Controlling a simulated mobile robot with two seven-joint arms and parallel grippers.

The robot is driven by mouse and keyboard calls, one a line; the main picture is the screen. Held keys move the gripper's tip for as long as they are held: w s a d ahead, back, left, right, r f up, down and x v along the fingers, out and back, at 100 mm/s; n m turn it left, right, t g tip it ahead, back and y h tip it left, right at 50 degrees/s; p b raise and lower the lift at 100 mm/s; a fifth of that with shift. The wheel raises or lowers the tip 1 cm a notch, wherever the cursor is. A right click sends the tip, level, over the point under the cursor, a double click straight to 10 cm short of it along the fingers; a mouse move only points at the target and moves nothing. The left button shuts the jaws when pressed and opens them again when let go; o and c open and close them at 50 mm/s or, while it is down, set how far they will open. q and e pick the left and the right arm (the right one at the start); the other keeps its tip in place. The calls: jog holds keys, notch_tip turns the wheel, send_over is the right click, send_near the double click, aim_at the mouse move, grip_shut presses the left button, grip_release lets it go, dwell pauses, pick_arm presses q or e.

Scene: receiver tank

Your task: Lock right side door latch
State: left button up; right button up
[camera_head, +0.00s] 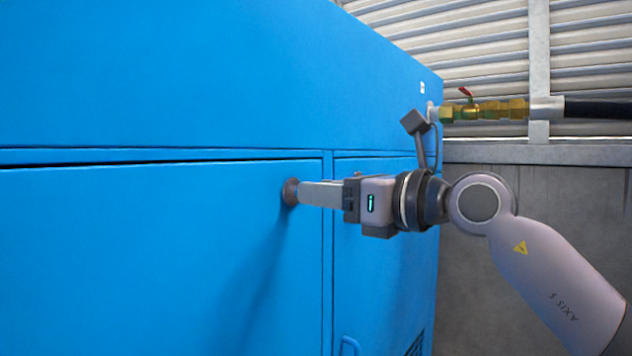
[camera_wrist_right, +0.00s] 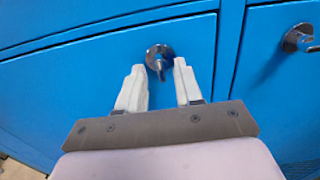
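A round metal latch (camera_head: 289,191) sits near the upper right corner of a blue door (camera_head: 150,260). In the right wrist view this latch (camera_wrist_right: 157,54) has a round base and a small handle that points downward. My right gripper (camera_head: 303,193) reaches in from the right with its fingertips at the latch. In the right wrist view the gripper's (camera_wrist_right: 159,78) two pale fingers are apart, one on each side of the latch handle. I cannot tell whether they touch it. My left gripper is not in view.
A second latch (camera_wrist_right: 300,38) is on the neighbouring blue door, to the right. A blue handle (camera_head: 350,346) shows low on that door in the head view. A brass valve (camera_head: 485,110) with a red lever and black hose (camera_head: 598,108) juts out at upper right.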

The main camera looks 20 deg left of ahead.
jog(key=shift+x, duration=0.95)
grip_shut()
